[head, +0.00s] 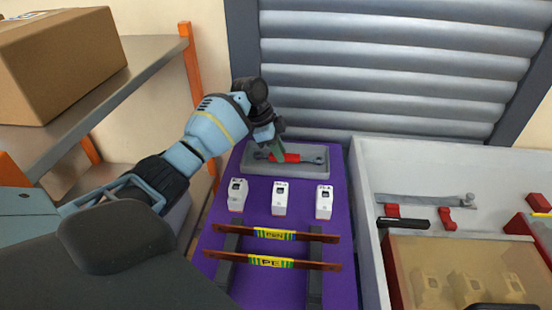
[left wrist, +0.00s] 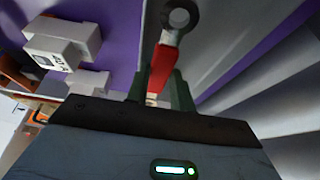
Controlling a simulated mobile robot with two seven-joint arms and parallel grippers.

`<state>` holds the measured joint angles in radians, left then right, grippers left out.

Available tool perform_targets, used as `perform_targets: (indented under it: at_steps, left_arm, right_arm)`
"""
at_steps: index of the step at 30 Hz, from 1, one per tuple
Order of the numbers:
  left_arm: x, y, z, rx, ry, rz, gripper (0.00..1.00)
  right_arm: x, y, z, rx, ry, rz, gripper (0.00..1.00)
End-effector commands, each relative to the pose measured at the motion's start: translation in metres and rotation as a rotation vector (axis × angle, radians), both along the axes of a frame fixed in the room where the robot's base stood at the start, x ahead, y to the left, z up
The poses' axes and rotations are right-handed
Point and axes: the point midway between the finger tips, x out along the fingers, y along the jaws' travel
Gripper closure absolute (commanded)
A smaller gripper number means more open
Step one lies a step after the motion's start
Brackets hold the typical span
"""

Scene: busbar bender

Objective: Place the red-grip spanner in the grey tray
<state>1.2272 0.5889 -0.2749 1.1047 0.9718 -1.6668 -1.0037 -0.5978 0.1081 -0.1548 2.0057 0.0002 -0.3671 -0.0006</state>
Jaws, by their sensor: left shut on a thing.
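The red-grip spanner (head: 291,158) lies lengthwise over the grey tray (head: 314,168) at the back of the purple board. My left gripper (head: 276,150) reaches down over the left part of the tray, and its fingers are shut on the spanner. In the left wrist view the red grip (left wrist: 160,68) is between the fingers of my left gripper (left wrist: 162,92), and the ring end points away from it. The gripper hides part of the spanner. I cannot tell whether the spanner touches the tray floor. My right gripper is not in view.
Several white breakers (head: 280,198) stand in front of the tray, with two labelled copper bars (head: 262,234) nearer. A white-walled bin (head: 363,215) stands right of the purple board (head: 345,205). A shelf (head: 150,65) with a cardboard box (head: 65,60) is at left. A grey shutter is behind.

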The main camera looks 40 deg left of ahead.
Motion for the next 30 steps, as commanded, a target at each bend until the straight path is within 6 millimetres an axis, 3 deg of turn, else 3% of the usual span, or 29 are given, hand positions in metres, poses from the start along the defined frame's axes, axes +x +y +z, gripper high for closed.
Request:
perform_targets:
  at_steps: [2,9,22,23,24,30]
  left_arm:
    - [-0.001,0.010,0.000,0.001,-0.001,0.004,1.00]
    - [-0.001,0.009,-0.033,-0.002,0.001,0.001,1.00]
    - [-0.001,0.009,-0.039,0.000,-0.001,0.000,1.00]
    - [-0.001,0.009,-0.039,0.000,0.000,0.000,0.73]
    - [-0.001,0.009,-0.039,0.000,0.000,0.000,0.68]
    - [-0.001,0.009,-0.039,0.000,0.000,0.000,0.68]
  right_arm:
    - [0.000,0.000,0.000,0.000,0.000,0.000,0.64]
    - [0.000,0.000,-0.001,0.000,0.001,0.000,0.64]
    - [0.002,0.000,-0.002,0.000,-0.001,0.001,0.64]
    - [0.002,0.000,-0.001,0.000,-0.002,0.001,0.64]
    - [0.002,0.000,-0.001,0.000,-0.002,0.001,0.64]
    - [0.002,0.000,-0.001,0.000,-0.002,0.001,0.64]
